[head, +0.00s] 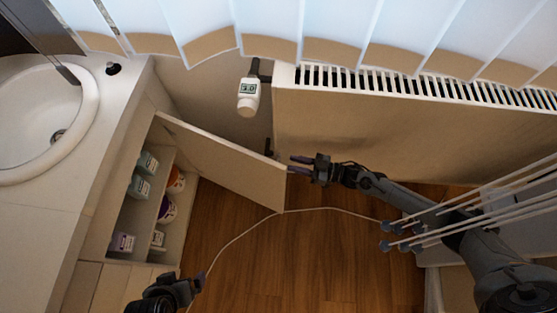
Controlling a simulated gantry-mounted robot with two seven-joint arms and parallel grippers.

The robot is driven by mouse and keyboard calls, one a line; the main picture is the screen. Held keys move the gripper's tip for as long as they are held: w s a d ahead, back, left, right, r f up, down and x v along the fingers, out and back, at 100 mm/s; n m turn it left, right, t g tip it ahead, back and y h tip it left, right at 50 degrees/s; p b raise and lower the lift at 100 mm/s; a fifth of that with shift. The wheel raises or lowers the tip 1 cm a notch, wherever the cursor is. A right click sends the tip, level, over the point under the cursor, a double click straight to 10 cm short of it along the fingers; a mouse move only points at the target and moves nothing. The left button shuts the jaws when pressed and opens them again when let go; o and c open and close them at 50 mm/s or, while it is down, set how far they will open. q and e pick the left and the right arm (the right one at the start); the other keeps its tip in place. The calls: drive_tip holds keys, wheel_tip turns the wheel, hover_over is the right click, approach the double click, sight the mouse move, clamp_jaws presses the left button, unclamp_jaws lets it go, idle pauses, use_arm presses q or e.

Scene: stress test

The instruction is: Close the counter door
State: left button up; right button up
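The counter door (228,168) is a pale panel that stands open, swung out from the cabinet (98,229) toward the radiator. My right gripper (291,164) is at the door's free edge near its upper corner. Its two dark fingers are apart and point left; I cannot tell whether they touch the door. My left gripper (199,281) is low in the picture, below the cabinet opening and apart from the door. I cannot tell how far its fingers are apart.
A white radiator (390,130) with a thermostat (248,97) stands behind the door. Shelves hold several bottles and containers (148,162). A sink (40,120) is at left. A drying rack (440,225) is at right. A thin cable (325,209) crosses the wooden floor.

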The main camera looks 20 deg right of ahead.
sight(280, 161)
drive_tip(key=shift+b+x, duration=0.6)
drive_tip(key=shift+x, duration=2.5)
clamp_jaws()
